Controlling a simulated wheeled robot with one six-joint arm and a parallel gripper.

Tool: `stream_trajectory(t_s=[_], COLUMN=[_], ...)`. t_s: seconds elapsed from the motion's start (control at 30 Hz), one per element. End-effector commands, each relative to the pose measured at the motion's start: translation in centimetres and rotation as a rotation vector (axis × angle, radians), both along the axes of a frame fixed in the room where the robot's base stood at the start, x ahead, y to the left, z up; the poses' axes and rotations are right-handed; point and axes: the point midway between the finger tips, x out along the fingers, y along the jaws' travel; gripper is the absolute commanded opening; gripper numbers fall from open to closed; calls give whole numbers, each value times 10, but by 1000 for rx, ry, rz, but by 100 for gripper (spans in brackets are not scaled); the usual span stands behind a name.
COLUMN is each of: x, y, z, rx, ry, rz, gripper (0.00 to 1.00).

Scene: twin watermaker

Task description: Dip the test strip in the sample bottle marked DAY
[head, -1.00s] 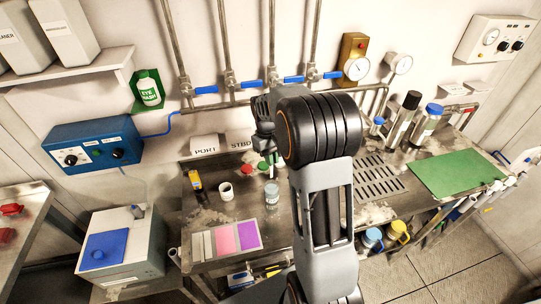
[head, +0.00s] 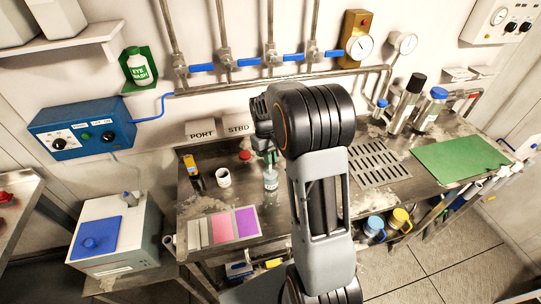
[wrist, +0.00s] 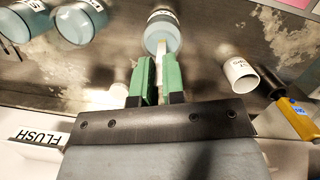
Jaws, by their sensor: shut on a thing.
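My gripper (wrist: 156,80) has green fingers shut on a pale, thin test strip (wrist: 161,50). In the wrist view the strip's free end overlaps the mouth of an open sample bottle (wrist: 162,27) with bluish contents; I cannot tell whether it touches the liquid. The bottle's label is not readable. In the head view this bottle (head: 271,181) stands upright on the steel bench, just below my green fingers (head: 270,157). Two more bluish bottles, one (wrist: 25,18) beside the other (wrist: 80,20), show in the wrist view. My arm hides them in the head view.
A white cup (head: 223,178) and a yellow-black meter (head: 193,172) stand left of the bottle. A colour card (head: 222,226) lies in front. A red cap (head: 245,155) lies behind. A green mat (head: 460,157) lies right.

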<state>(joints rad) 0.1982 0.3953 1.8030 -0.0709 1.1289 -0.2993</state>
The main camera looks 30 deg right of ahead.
Motion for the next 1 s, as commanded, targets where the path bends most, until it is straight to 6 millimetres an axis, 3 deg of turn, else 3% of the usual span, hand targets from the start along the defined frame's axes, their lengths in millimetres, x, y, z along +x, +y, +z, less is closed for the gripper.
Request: stream_trajectory(t_s=[0.4,1.0], x=[0,0], y=[0,0], z=[-26,-31], rx=[0,0], ry=[2,1], rz=[0,0], gripper=[0,0])
